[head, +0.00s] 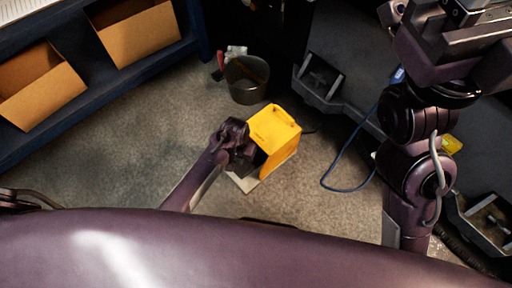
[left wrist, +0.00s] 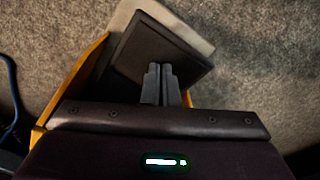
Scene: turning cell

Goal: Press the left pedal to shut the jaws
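The pedal in its yellow housing (head: 275,136) stands on the floor in the middle of the head view, on a pale base plate. Its black tread (left wrist: 140,48) shows in the left wrist view, with part of the yellow housing beside it. My left gripper (head: 238,150) is at the open side of the housing, over the tread. In the left wrist view its two fingers (left wrist: 159,72) are together, nothing between them, with the tips over the tread. I cannot tell if they touch it. My right gripper (head: 440,35) is at the upper right; its fingers are unclear. The jaws are not identifiable.
A round dark bin (head: 246,82) stands behind the pedal. A blue cable (head: 345,178) loops on the floor to the right, near the grey machine base (head: 350,70). A blue shelf with orange boxes (head: 140,35) is at the upper left. Floor left of the pedal is clear.

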